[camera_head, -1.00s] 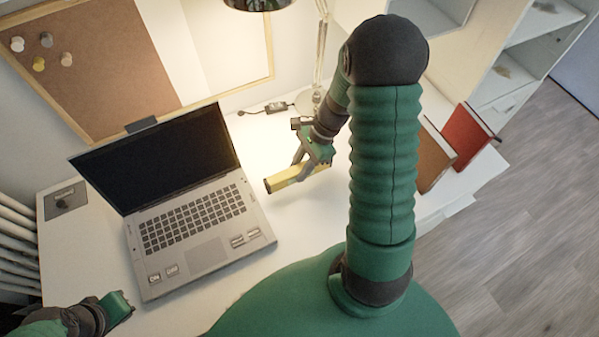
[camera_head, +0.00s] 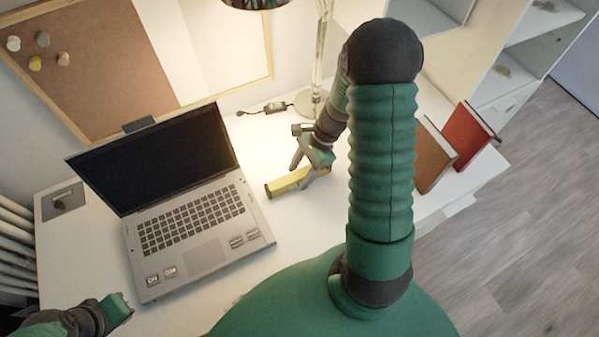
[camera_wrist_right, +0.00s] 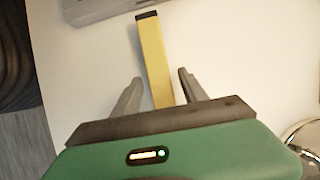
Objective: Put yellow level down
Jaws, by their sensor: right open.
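The yellow level (camera_head: 285,184) lies on the white desk, just right of the laptop. My right gripper (camera_head: 306,177) is over its right part, with the fingers open. In the right wrist view the yellow level (camera_wrist_right: 155,60) runs between the two spread fingers of the right gripper (camera_wrist_right: 160,88), with a gap on each side. Its near end is hidden behind the gripper body. My left gripper (camera_head: 120,308) is at the lower left, apart from the level; its fingers are not clear.
An open laptop (camera_head: 190,222) stands left of the level. A lamp (camera_head: 320,60) stands behind my right gripper. A brown book (camera_head: 436,158) and a red book (camera_head: 468,135) stand at the right. The white desk (camera_head: 290,225) is clear in front of the level.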

